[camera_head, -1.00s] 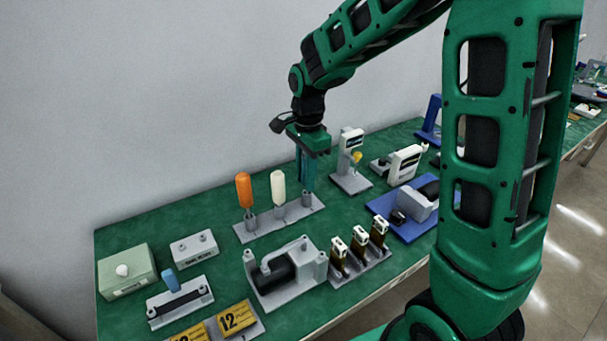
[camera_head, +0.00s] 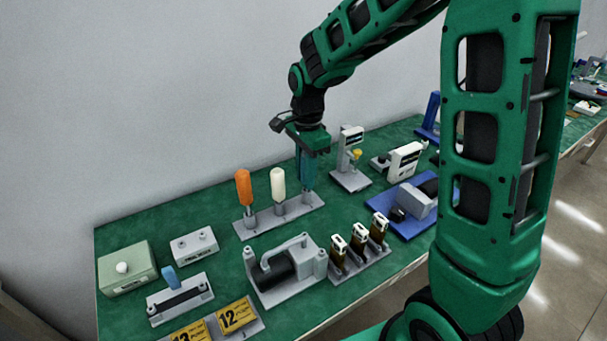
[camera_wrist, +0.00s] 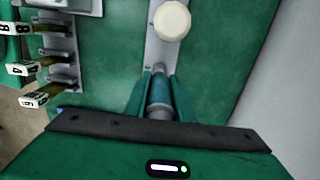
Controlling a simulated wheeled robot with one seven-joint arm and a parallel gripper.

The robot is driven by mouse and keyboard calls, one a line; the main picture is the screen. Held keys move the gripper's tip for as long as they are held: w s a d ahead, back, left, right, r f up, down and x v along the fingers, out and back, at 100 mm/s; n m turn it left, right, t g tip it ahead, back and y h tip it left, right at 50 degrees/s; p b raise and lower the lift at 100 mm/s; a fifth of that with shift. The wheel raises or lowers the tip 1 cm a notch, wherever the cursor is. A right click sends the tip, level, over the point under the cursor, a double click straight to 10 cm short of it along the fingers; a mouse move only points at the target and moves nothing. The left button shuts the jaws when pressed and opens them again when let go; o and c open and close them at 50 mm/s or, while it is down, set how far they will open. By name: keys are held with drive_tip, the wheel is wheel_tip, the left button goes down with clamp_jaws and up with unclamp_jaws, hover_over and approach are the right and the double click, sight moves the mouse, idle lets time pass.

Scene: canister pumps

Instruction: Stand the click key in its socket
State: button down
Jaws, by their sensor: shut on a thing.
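A grey rack (camera_head: 264,222) holds a tool with an orange handle (camera_head: 243,187) on the left and one with a cream handle (camera_head: 278,184) in the middle, both upright. My gripper (camera_head: 308,178) points straight down over the rack's right end and is shut on a bluish, upright tool, which I take to be the click key (camera_wrist: 159,92). My fingers hide most of it in the head view. Its lower end is at the rack's right socket; I cannot tell whether it is fully seated. The cream handle also shows ahead of my fingers in the wrist view (camera_wrist: 172,20).
A grey pump (camera_head: 285,272) and a stand with several small brown-and-white pieces (camera_head: 358,245) are in front of the rack. A grey instrument stand (camera_head: 350,165) is close on the right. A grey box (camera_head: 193,246) is left. Bare green bench lies around the rack.

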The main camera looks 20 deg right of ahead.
drive_tip(key=c, duration=1.4)
unclamp_jaws()
wheel_tip(320, 180, up, 11)
drive_tip(key=shift+w+d+f, duration=0.1)
drive_tip(key=shift+f, duration=0.05)
